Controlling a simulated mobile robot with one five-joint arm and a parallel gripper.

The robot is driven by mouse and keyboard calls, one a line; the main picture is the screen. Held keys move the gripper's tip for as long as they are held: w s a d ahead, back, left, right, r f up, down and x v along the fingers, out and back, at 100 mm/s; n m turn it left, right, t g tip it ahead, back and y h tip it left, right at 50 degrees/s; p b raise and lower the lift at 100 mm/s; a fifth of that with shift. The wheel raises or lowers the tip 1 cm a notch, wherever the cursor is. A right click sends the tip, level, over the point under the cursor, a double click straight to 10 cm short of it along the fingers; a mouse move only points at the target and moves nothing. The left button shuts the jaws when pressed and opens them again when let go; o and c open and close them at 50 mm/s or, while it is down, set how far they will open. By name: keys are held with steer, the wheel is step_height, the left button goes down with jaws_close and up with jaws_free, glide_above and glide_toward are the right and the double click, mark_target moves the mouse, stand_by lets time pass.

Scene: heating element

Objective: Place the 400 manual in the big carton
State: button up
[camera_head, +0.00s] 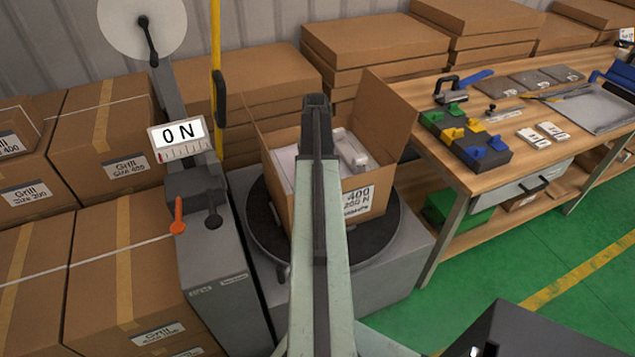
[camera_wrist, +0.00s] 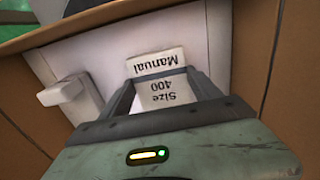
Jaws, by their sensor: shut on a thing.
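The big carton (camera_head: 318,208) stands open on a dark round turntable, its flaps up and its front label reading 400. White contents show inside it. My gripper (camera_wrist: 163,80) is shut on the 400 manual (camera_wrist: 156,62), a small white booklet marked "Size 400 Manual", which appears upside down in the wrist view. The manual is over the white contents (camera_wrist: 92,52) within the carton walls (camera_wrist: 290,70). I cannot tell whether it touches them. In the head view my arm covers the middle of the carton, and the manual is hidden.
A workbench (camera_head: 455,165) with coloured fixtures and small white booklets (camera_head: 542,134) is to the right. Stacked Grill cartons (camera_head: 120,150) fill the left. Green floor (camera_head: 500,255) is open at lower right.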

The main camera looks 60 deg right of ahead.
steer(key=shift+f+b, duration=1.85)
steer(key=shift+f, duration=0.1)
steer(key=shift+r, duration=0.2)
steer(key=shift+f, duration=0.15)
steer(key=o, duration=1.4)
step_height(320, 180, up, 12)
steer(key=p, duration=1.2)
steer(key=shift+r, duration=0.2)
